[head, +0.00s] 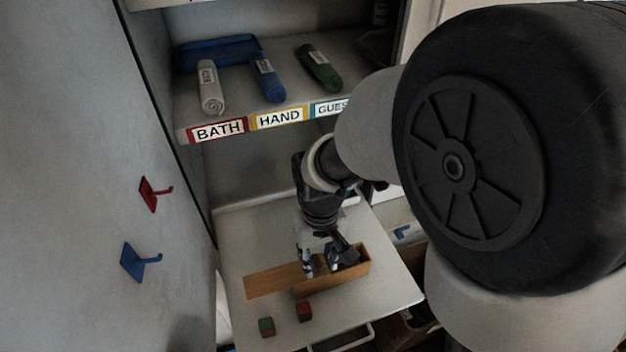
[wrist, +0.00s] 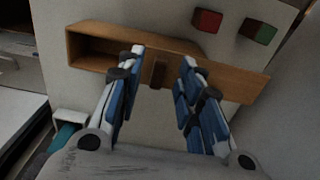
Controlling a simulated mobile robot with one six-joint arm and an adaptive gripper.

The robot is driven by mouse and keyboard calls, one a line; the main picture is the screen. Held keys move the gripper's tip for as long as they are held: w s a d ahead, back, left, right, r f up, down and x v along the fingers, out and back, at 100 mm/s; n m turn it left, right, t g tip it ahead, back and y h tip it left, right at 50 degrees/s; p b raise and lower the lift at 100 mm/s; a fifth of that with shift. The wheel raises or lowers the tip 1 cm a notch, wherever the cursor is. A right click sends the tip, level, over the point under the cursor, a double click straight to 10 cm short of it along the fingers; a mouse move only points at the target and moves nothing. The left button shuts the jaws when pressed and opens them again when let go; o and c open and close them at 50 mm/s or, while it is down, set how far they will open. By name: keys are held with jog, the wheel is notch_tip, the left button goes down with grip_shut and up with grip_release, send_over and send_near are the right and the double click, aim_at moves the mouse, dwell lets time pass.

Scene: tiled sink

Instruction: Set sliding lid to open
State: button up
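A wooden box (head: 335,283) lies on the white surface. Its lid (head: 268,281) is a flat wooden board sticking out past the box's left end. In the wrist view the open hollow of the box (wrist: 92,48) shows at left, and the lid (wrist: 225,78) reaches out to the right. A small dark wooden knob (wrist: 158,72) stands on the lid. My gripper (head: 320,272) is over the box and lid. In the wrist view its two blue-padded fingers (wrist: 162,57) are apart, one on each side of the knob, with visible gaps between.
A red cube (head: 304,311) and a green-topped cube (head: 266,327) lie in front of the box. A shelf (head: 225,118) with rolled towels is above and behind.

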jog(key=shift+f, duration=1.1)
jog(key=shift+c, duration=0.5)
grip_shut()
